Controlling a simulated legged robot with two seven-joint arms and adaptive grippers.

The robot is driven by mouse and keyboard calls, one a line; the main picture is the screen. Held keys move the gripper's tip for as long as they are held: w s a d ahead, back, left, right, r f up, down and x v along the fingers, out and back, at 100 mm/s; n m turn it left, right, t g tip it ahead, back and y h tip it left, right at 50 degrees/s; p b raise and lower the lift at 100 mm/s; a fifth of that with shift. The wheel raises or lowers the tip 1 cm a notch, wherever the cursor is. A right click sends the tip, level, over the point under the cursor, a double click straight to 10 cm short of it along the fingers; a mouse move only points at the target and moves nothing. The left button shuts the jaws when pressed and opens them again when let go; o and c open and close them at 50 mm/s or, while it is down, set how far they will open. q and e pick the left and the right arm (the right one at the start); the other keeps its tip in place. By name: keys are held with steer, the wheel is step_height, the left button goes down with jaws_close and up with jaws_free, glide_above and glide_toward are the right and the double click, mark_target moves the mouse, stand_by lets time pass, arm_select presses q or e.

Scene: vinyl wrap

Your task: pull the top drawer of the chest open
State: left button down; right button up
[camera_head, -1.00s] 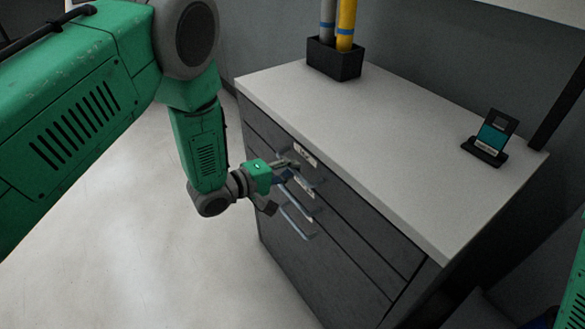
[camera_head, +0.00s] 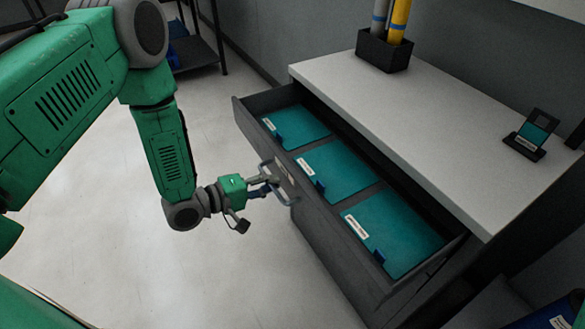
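The dark grey chest (camera_head: 325,222) has a light top, and its top drawer (camera_head: 262,105) is pulled well out toward the left. Three teal folders or panels with white labels lie inside the drawer. The drawer's metal bar handle (camera_head: 287,182) is on its front face. My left gripper (camera_head: 258,203) is at this handle, with its fingers spread apart. One finger reaches the handle and seems to hook it; the other hangs lower and clear of it. Exact finger contact is too small to tell. My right gripper is not in view.
On the chest top (camera_head: 400,115) stand a black holder (camera_head: 383,52) with grey and yellow tubes and a small black stand (camera_head: 525,142) with a teal card. A dark shelf (camera_head: 195,52) is at the back left. The floor left of the chest is clear.

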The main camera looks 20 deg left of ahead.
arm_select(q)
steer(key=f+p+v, duration=0.1)
steer(key=f+v, duration=0.1)
steer(key=v, duration=0.6)
steer(key=shift+s+a, duration=0.3)
steer(key=shift+s, duration=0.25)
steer(key=c, duration=2.3)
jaws_free()
steer(key=o, duration=0.7)
steer(key=shift+a, duration=0.1)
steer(key=shift+w, duration=0.1)
